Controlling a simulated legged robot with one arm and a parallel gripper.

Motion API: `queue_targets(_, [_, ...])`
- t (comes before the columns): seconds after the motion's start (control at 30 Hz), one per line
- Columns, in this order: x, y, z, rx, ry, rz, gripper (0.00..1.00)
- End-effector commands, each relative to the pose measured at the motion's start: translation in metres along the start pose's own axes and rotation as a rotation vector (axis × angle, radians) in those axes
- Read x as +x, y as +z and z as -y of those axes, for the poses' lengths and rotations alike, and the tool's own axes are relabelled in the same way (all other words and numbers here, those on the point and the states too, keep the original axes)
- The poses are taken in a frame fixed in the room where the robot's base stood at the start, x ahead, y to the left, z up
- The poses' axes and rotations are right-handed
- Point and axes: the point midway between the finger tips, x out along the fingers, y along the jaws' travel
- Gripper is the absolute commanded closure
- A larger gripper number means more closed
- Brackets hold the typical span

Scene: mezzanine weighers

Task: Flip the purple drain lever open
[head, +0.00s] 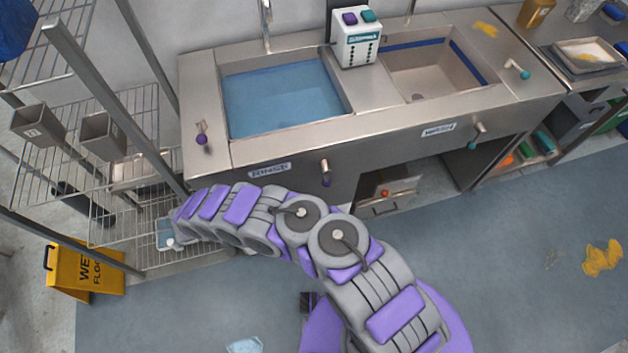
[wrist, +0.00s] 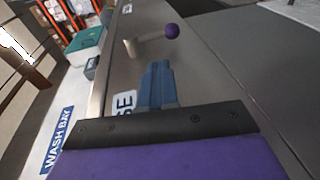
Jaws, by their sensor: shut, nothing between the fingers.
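The purple-tipped lever (head: 325,168) is on the sink's front panel, right of the RINSE label (head: 269,170) and below the rinse basin (head: 347,100), which holds blue water. Its metal stem and purple ball (wrist: 172,30) also show in the wrist view, just beyond my fingertips. My gripper (wrist: 157,68) is shut and empty, in front of the panel and partly covering the label. The lever looks apart from the fingers. In the head view my arm reaches left; I cannot make out the fingers there.
Another purple-knobbed lever (head: 201,138) stands on the deck left of the basin. Teal-tipped levers (head: 472,143) are at the right basin. A wire rack (head: 130,185) and a yellow wet-floor sign (head: 85,272) stand left. Floor ahead of the sink is mostly clear.

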Motion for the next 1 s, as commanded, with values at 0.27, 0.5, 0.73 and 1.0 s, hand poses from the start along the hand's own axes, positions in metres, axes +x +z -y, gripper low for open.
queue_targets(0.27, [-0.018,0.012,0.027,0.012,0.000,-0.045,1.00])
queue_targets(0.5, [-0.019,0.012,0.028,0.013,0.001,-0.046,1.00])
queue_targets(0.73, [-0.013,0.011,0.027,0.013,0.002,-0.045,1.00])
queue_targets(1.0, [0.025,0.011,0.028,0.009,0.004,-0.043,1.00])
